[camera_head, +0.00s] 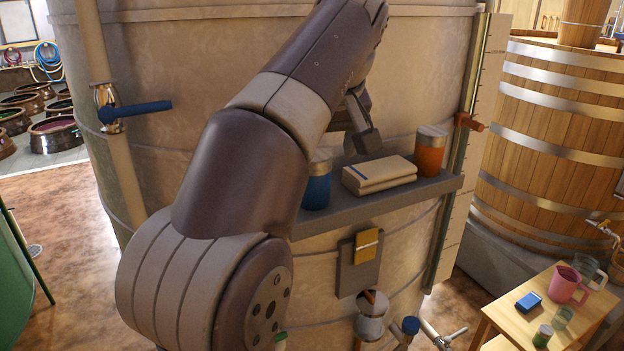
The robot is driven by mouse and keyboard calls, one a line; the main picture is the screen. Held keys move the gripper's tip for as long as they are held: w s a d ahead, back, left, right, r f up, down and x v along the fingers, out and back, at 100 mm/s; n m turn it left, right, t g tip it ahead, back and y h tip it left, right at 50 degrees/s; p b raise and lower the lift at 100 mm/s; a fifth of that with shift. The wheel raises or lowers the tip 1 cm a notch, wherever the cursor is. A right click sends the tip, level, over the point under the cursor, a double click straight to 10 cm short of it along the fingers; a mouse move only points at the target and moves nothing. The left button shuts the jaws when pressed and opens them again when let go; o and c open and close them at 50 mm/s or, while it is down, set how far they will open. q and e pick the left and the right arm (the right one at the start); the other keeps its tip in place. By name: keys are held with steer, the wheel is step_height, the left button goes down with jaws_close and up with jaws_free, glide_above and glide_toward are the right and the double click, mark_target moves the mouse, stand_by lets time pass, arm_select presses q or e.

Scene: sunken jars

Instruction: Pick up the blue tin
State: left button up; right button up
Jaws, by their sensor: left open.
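The blue tin (317,188) is a cylinder with a pale lid. It stands upright at the left part of a grey shelf (400,196) fixed to the big vat. My left arm covers its left side. My left gripper (362,130) is open, with its fingers hanging down above the shelf. In the picture it is above and right of the tin, apart from it and in front of the vat wall. My wrist hides part of the gripper. My right gripper is not in view.
A folded cream cloth or book stack (378,174) lies beside the tin, and an orange tin (430,152) stands farther right. A blue-handled valve (136,111) is at left. A low wooden table (510,320) at lower right holds a pink mug (567,286) and glasses.

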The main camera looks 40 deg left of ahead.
mark_target(317, 158)
arm_select(q)
steer(key=shift+w+f, duration=0.1)
steer(key=shift+f, duration=0.3)
steer(key=x, duration=0.3)
steer(key=p+x, duration=0.1)
steer(key=x, duration=0.2)
steer(key=shift+w+a+r, duration=0.1)
steer(key=shift+w+a, duration=0.15)
steer(key=shift+a, duration=0.2)
steer(key=shift+s+d+r, duration=0.1)
steer(key=shift+s+d, duration=0.1)
steer(key=shift+d, duration=0.05)
steer(key=shift+c, duration=0.8)
steer(key=shift+d, duration=0.1)
steer(key=c, duration=1)
steer(key=shift+o, duration=0.2)
